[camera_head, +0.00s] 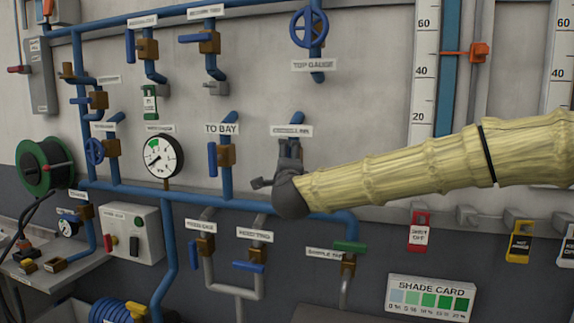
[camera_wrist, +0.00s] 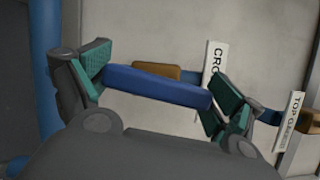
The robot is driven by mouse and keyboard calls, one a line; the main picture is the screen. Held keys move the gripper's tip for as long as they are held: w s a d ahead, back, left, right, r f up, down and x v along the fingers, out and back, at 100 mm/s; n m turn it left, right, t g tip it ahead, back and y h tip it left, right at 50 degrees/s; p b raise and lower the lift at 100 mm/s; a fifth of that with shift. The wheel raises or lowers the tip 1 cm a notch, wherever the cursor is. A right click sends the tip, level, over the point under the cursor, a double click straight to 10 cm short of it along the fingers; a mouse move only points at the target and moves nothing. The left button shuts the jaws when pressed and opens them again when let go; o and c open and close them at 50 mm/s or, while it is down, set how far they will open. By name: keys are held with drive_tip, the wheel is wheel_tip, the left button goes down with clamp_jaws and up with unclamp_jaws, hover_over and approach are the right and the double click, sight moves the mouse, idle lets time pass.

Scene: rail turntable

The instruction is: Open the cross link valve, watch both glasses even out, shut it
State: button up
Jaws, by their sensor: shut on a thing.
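My gripper (camera_head: 288,150) is at the cross link valve, just under its label (camera_head: 291,131). In the wrist view, my gripper (camera_wrist: 160,86) is shut on the blue lever (camera_wrist: 160,88), with a green pad at each end of it. The lever runs roughly in line with the pipe, slightly tilted. The brass valve body (camera_wrist: 155,73) shows behind it. In the head view my gripper hides most of the valve. One glass (camera_head: 450,80) shows a blue column beside a white scale (camera_head: 424,70), with an orange clip (camera_head: 478,52). Another scale (camera_head: 561,60) stands at the right edge; its glass is not visible.
The TO BAY valve (camera_head: 226,155) with a blue lever is close on the left. The sample tap (camera_head: 349,248) with a green handle is below right. A round gauge (camera_head: 161,157) hangs further left. A blue handwheel (camera_head: 309,28) is above. My arm covers the wall to the right.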

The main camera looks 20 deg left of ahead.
drive_tip(key=shift+s+a+f, duration=0.1)
drive_tip(key=shift+s+a, duration=0.05)
drive_tip(key=shift+a, duration=0.05)
drive_tip(key=o, duration=0.7)
drive_tip(key=shift+s+a, duration=0.1)
drive_tip(key=shift+s, duration=0.05)
drive_tip(key=shift+d, duration=0.2)
drive_tip(key=v, duration=1.1)
drive_tip(key=shift+s, duration=0.4)
drive_tip(key=shift+d, duration=0.15)
